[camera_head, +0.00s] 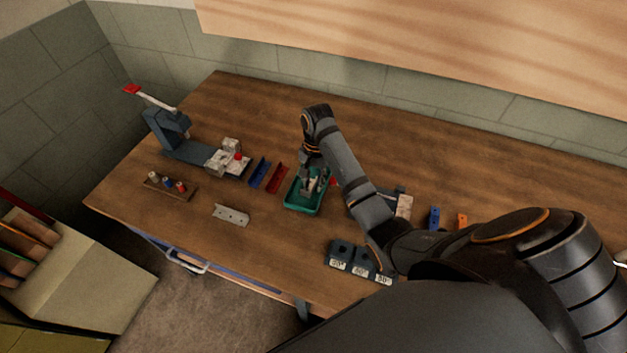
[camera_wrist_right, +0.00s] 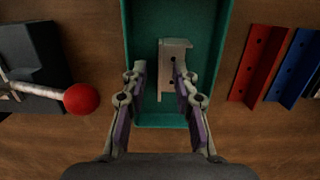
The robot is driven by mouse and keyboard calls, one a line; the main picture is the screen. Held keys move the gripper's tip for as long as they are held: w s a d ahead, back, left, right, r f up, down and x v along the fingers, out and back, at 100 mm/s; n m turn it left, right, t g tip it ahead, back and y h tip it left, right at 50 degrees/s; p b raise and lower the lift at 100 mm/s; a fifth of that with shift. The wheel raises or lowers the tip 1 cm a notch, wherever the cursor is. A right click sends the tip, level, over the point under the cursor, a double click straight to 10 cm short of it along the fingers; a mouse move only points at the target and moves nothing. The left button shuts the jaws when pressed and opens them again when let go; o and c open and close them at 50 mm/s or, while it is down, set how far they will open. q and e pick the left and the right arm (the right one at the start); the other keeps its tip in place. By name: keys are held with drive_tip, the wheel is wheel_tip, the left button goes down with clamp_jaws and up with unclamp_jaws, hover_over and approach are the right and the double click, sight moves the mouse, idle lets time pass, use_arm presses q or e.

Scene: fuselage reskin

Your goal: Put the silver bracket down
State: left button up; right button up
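A silver bracket (camera_wrist_right: 172,75) with a row of holes lies in the green tray (camera_wrist_right: 143,20), seen in the right wrist view. My right gripper (camera_wrist_right: 159,68) is over the tray with its fingers apart. The bracket's near part is between the fingers; it is close to the right-hand finger, with a gap to the left-hand one. In the head view my right gripper (camera_head: 306,186) reaches down into the tray (camera_head: 303,209) and partly hides what lies there. Another silver bracket (camera_head: 231,215) lies on the table left of the tray. My left gripper is not in view.
Red (camera_head: 276,179) and blue (camera_head: 259,172) brackets lie just left of the tray. A dark tool with a red-tipped lever (camera_head: 163,103) stands at the back left. Labelled dark blocks (camera_head: 341,254) sit near the front edge. Free wood (camera_head: 250,110) lies behind the tray.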

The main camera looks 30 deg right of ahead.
sight(315, 181)
drive_tip(key=shift+r, duration=0.35)
wheel_tip(315, 181, up, 12)
drive_tip(key=d+p, duration=0.1)
drive_tip(key=p, duration=0.8)
drive_tip(key=shift+w+f, duration=0.15)
drive_tip(key=shift+w, duration=0.3)
drive_tip(key=shift+f, duration=0.1)
